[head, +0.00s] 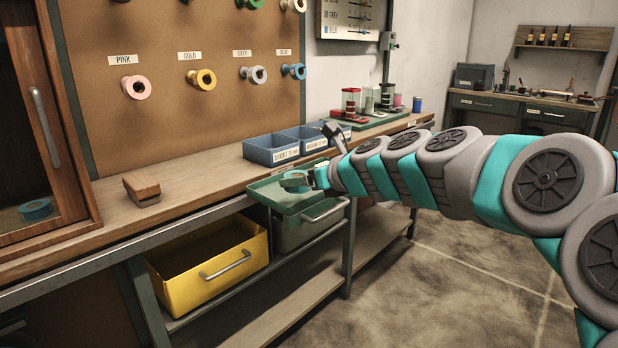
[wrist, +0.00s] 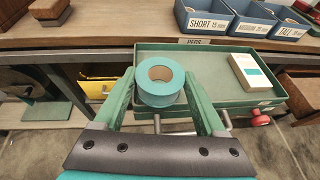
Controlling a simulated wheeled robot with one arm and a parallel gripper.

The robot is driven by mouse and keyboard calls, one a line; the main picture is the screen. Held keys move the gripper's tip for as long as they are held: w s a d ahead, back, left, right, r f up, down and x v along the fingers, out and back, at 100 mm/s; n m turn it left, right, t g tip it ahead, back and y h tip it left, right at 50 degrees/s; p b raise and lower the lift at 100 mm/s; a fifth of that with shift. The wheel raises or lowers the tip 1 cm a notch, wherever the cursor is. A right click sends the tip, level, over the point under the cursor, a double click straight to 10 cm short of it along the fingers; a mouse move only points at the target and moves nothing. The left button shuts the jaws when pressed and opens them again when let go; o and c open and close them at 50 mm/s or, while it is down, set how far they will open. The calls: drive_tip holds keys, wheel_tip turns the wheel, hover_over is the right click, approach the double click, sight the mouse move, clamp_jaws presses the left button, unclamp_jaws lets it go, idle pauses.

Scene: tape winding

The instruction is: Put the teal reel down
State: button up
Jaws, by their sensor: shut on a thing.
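The teal reel (wrist: 160,88) is a short roll of teal tape with a tan core, upright with its round face up. My gripper (wrist: 162,80) is shut on it, one green finger on each side. In the head view, the reel (head: 294,182) is at the tip of my gripper (head: 310,180), over the green tray (head: 285,202). In the wrist view it is at the left part of the tray (wrist: 215,62). I cannot tell whether it touches the tray floor.
A white and teal box (wrist: 250,78) is in the tray's right part. Blue bins (head: 272,150) stand behind on the bench. A wooden block (head: 142,190) is to the left. An open yellow drawer (head: 215,265) is below. Another teal roll (head: 36,210) is in the cabinet.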

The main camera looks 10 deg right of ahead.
drive_tip(key=w+d, duration=0.1)
drive_tip(key=w, duration=0.3)
drive_tip(key=w+d+f, duration=0.1)
drive_tip(key=w+d, duration=0.1)
drive_tip(key=w, duration=0.2)
drive_tip(key=w+d, duration=0.2)
drive_tip(key=w, duration=0.2)
drive_tip(key=shift+f, duration=1.95)
drive_tip(key=o, duration=1.4)
drive_tip(key=shift+f, duration=0.1)
drive_tip(key=v, duration=1.2)
